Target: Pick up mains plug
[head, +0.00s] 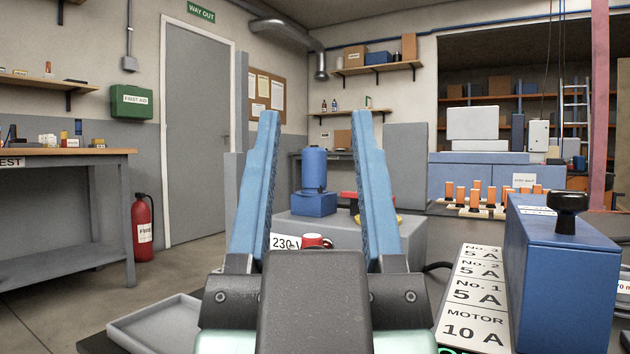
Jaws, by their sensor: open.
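My gripper (315,118) is open in the middle of the head view, its two blue fingers raised and wide apart. I see nothing held between them; the background shows through the gap. I cannot make out the mains plug. A short dark cable (437,266) comes out to the right of my gripper, beside the fuse label board, and its other end is hidden. A "230 V" label (284,242) shows between the fingers, partly covered by my gripper.
Close on the right stand a blue box (560,280) with a black knob and a white fuse label board (474,300). A grey tray (155,325) lies at lower left.

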